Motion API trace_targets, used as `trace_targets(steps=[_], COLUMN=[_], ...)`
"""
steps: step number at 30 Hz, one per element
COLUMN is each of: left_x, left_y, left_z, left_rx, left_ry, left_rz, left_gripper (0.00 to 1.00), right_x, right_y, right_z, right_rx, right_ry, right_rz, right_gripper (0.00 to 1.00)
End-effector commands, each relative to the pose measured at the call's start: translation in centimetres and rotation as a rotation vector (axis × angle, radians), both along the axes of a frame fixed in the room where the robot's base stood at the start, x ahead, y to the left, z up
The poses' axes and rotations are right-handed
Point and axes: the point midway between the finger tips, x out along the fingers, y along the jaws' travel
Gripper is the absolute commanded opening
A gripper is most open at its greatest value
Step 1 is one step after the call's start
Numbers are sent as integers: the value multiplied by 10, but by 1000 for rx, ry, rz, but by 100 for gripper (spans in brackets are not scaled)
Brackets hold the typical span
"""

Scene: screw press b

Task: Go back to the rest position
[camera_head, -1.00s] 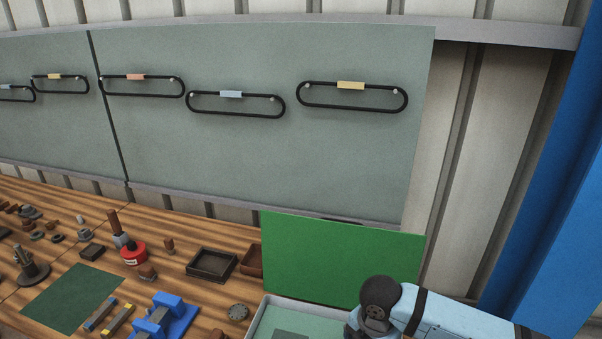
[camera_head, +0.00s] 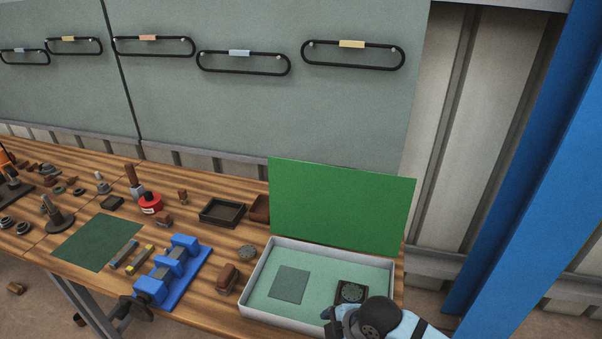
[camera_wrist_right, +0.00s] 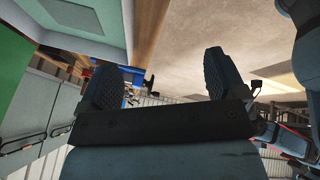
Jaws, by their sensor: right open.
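My right arm comes in at the bottom right of the head view. Its gripper (camera_head: 332,318) is partly cut off near the front right corner of an open case (camera_head: 262,318). In the right wrist view the gripper (camera_wrist_right: 163,80) shows its two dark ribbed fingers wide apart, with nothing between them. The case has a raised green lid (camera_head: 340,208) and a pale green inside. A dark square piece with a round dial (camera_head: 350,292) lies in its right part. My left gripper is in neither view.
A wooden workbench (camera_head: 215,262) holds a blue vise (camera_head: 172,272), a green mat (camera_head: 95,242), a red round container (camera_head: 150,204), a dark tray (camera_head: 222,212) and several small parts. A blue post (camera_head: 525,200) stands at the right. A grey panel (camera_head: 270,110) is behind.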

Motion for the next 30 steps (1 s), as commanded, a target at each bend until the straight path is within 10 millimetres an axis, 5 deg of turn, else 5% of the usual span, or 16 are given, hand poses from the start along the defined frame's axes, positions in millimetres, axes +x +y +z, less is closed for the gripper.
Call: trace_targets(steps=[7,16,22,30], left_x=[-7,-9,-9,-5], left_y=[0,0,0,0], left_z=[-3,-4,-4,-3], left_rx=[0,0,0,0], left_ry=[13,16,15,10], left_rz=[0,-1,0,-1], left_gripper=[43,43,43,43], right_x=[-33,-96,-135,-144], right_y=[-4,-81,-123,-134], right_z=[-32,-72,-84,-86], right_rx=[340,599,664,678], right_ry=[8,-33,-78,-93], right_rz=[-503,-1059,-1238,-1273], right_gripper=[90,90,90,90])
